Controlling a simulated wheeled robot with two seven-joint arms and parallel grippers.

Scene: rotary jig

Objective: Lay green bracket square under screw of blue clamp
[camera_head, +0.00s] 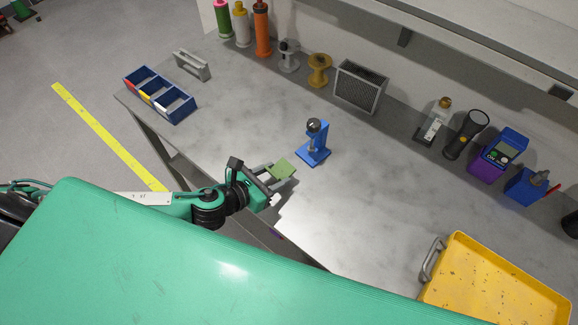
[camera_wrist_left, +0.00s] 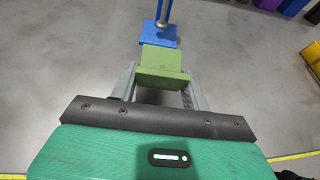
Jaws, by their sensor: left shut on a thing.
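The green bracket (camera_head: 281,169) is an L-shaped piece, held level above the grey table's front part in the head view. My left gripper (camera_head: 272,180) is shut on it; in the left wrist view the bracket (camera_wrist_left: 162,62) sits between the two grey fingers. The blue clamp (camera_head: 314,145) stands on the table beyond the bracket, with a dark knob on top of its screw. In the left wrist view the clamp's base (camera_wrist_left: 157,36) shows just past the bracket's far edge, partly covered by it. The bracket is apart from the clamp in the head view. My right gripper is not in view.
A blue bin with compartments (camera_head: 160,95) and a grey handle (camera_head: 191,65) are at the left. Bottles, spools and a grey mesh box (camera_head: 359,87) line the back. A yellow tray (camera_head: 431,291) is at the front right. The table around the clamp is clear.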

